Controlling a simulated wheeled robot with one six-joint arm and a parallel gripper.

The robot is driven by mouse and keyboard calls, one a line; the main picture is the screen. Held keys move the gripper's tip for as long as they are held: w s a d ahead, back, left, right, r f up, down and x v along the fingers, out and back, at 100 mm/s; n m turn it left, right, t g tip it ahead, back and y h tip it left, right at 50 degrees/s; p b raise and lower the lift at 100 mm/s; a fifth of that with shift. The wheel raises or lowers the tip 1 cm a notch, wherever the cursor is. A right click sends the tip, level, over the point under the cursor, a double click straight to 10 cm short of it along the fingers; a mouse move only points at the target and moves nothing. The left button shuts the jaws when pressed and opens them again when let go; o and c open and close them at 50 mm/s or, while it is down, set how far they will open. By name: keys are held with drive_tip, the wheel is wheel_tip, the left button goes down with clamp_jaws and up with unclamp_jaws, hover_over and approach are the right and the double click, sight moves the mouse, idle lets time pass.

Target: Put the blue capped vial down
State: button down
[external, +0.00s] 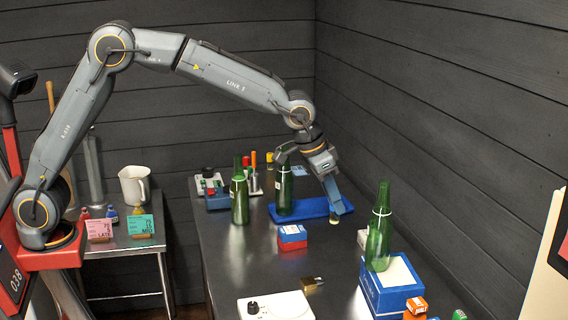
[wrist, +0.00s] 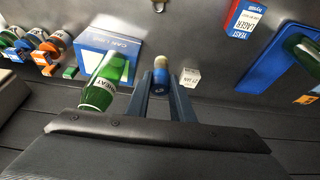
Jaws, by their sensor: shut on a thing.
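My gripper (external: 335,208) reaches down at the right end of the blue tray (external: 300,212). In the wrist view my gripper (wrist: 161,88) is shut on the blue capped vial (wrist: 161,77), its blue end between the fingertips. The vial's pale amber lower end (external: 335,218) shows just below the fingers in the external view, close to the tray's right edge. The vial looks roughly upright. I cannot tell whether its bottom touches the surface.
A small white box (wrist: 190,77) is right beside the vial. Green bottles stand on the tray (external: 285,190), left of it (external: 239,200), and on a blue box (external: 393,298). A red-and-blue carton (external: 292,238) and padlock (external: 311,284) lie nearer. Bare metal counter (external: 240,262) is at left.

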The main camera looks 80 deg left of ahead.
drive_tip(key=s+d+m, duration=0.2)
drive_tip(key=s+d, duration=0.4)
drive_tip(key=d, duration=0.5)
drive_tip(key=shift+h, duration=0.5)
drive_tip(key=shift+w+d+f+p, duration=0.15)
drive_tip(key=shift+f+p, duration=0.85)
drive_tip(key=shift+f, duration=3.05)
drive_tip(key=shift+d+f+p, duration=0.15)
drive_tip(key=shift+f+p, duration=0.85)
drive_tip(key=shift+f, duration=3)
drive_tip(key=shift+f, duration=0.15)
drive_tip(key=c, duration=1.6)
unclamp_jaws()
drive_tip(key=shift+o, duration=0.2)
